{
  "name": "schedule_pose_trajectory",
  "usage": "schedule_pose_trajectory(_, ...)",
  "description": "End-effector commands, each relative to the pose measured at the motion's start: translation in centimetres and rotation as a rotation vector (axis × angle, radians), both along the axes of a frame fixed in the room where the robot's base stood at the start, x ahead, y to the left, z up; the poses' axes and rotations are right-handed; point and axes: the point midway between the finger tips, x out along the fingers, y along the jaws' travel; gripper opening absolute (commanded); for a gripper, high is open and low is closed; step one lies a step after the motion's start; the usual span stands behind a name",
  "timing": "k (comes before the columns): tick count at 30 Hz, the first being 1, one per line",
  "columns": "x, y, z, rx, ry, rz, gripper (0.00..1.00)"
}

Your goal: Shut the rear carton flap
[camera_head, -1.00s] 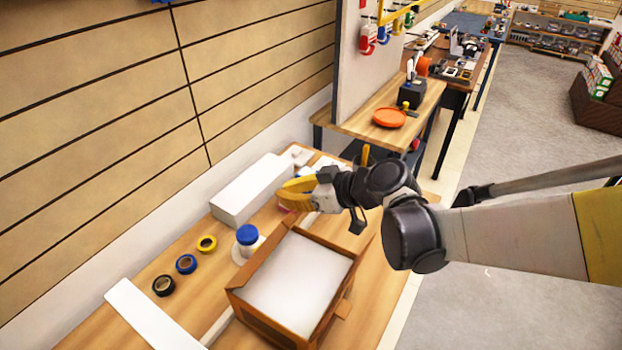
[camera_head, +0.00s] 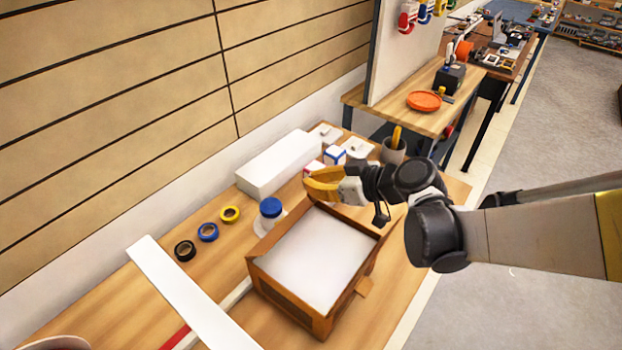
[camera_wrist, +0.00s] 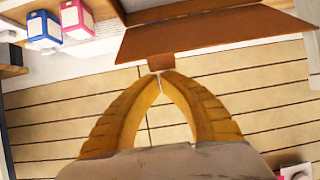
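The brown open carton (camera_head: 290,296) stands on the wooden table with a white surface inside its rim. My gripper (camera_head: 312,184), with yellow fingers, is at the carton's back edge in the head view. In the wrist view, a brown carton flap (camera_wrist: 215,35) stands open, with a small tab at its lower edge. My fingertips (camera_wrist: 157,75) also show there, together just below the tab. They look shut with nothing between them; whether they touch the tab cannot be told. In the head view my gripper partly hides the back of the carton.
A long white box (camera_head: 280,163) and small boxes (camera_head: 335,155) lie behind. A grey cup (camera_head: 393,151) stands at the back right. A white strip (camera_head: 185,290) lies at the front left.

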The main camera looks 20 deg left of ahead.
Motion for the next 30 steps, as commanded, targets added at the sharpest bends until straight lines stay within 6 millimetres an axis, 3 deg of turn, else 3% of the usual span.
schedule_pose_trajectory(3,-0.2,-0.9,-0.6,0.0,0.0,-0.002,0.0)
schedule_pose_trajectory(13,-0.2,-0.8,-0.4,0.0,0.0,0.0,0.0)
schedule_pose_trajectory(26,0.2,0.6,0.2,-0.001,0.001,0.0,0.0)
schedule_pose_trajectory(30,0.4,1.3,1.2,-0.001,0.0,-0.002,0.0)
